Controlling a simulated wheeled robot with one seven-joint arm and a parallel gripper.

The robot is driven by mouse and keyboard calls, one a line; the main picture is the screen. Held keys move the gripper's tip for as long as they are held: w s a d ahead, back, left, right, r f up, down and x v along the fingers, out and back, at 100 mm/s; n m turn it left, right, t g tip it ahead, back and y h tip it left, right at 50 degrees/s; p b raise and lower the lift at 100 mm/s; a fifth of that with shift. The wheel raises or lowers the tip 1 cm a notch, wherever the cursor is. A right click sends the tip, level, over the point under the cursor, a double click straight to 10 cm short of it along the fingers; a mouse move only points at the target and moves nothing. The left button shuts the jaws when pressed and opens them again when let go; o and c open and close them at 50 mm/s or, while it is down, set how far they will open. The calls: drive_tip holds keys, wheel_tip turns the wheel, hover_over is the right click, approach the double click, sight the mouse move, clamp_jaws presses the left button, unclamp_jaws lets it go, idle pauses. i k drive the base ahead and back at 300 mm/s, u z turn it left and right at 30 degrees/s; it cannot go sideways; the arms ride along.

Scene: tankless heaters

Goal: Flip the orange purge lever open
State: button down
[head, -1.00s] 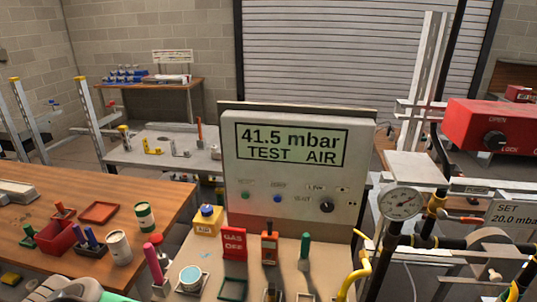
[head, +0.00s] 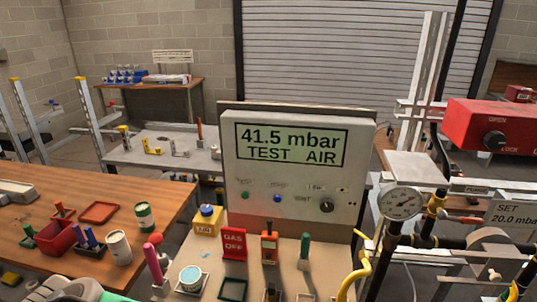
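The orange purge lever (head: 468,220) is a small bar on the dark pipework at the right, under a small label plate (head: 470,187). It looks roughly level, but it is small and I cannot tell its exact setting. The round pressure gauge (head: 401,203) stands to its left on the same pipework. The test panel (head: 300,165) reads 41.5 mbar, TEST AIR. My gripper is not in view; a white and green piece at the bottom left looks like part of my arm.
A red box with a black knob (head: 494,140) is above the lever, and a SET 20.0 mbar plate (head: 515,214) is to its right. Yellow pipe (head: 357,265) rises left of the gauge.

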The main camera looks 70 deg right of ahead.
sight(441, 215)
drive_tip(key=z, duration=0.75)
drive_tip(key=k, duration=0.7)
drive_tip(key=u, duration=0.05)
